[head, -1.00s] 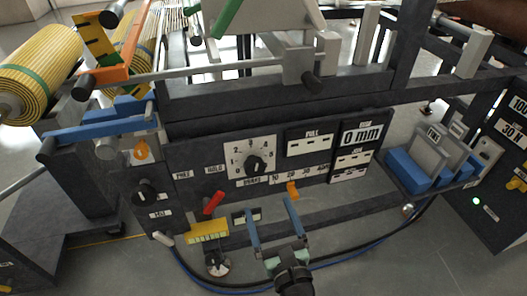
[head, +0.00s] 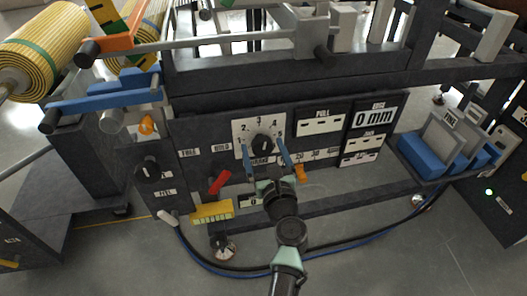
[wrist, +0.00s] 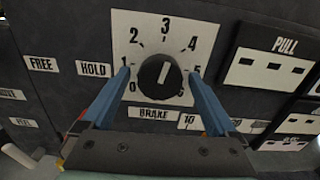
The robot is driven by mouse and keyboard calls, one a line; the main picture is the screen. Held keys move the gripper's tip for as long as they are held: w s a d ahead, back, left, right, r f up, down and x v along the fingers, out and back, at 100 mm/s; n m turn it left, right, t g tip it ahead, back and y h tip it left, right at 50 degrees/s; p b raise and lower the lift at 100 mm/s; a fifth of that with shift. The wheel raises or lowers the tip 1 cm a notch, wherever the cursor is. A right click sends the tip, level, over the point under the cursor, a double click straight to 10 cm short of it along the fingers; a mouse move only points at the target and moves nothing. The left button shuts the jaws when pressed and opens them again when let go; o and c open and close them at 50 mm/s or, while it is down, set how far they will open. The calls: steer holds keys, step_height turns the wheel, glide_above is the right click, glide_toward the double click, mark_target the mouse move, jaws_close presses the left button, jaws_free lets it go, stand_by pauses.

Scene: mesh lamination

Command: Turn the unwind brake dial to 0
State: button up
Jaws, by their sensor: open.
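The brake dial is a round black knob (head: 262,145) on a white plate numbered 0 to 6, with a BRAKE label below it. In the wrist view the knob (wrist: 160,77) has a white mark pointing up, close to the 3. My gripper (head: 263,148) is open in front of the panel. In the wrist view its two blue fingers (wrist: 160,80) stand on the left and right of the knob, with gaps on both sides. The 0 and the right-hand lower numbers are partly beside or behind the fingers.
A red lever (head: 220,181) and a yellow block (head: 212,212) are left of my gripper. An orange pointer (head: 300,174) is close on the right. Another black knob (head: 148,170) is on the left panel. A dark rail crosses above the panel.

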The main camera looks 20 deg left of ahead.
steer(key=c, duration=1.4)
steer(key=shift+o, duration=0.2)
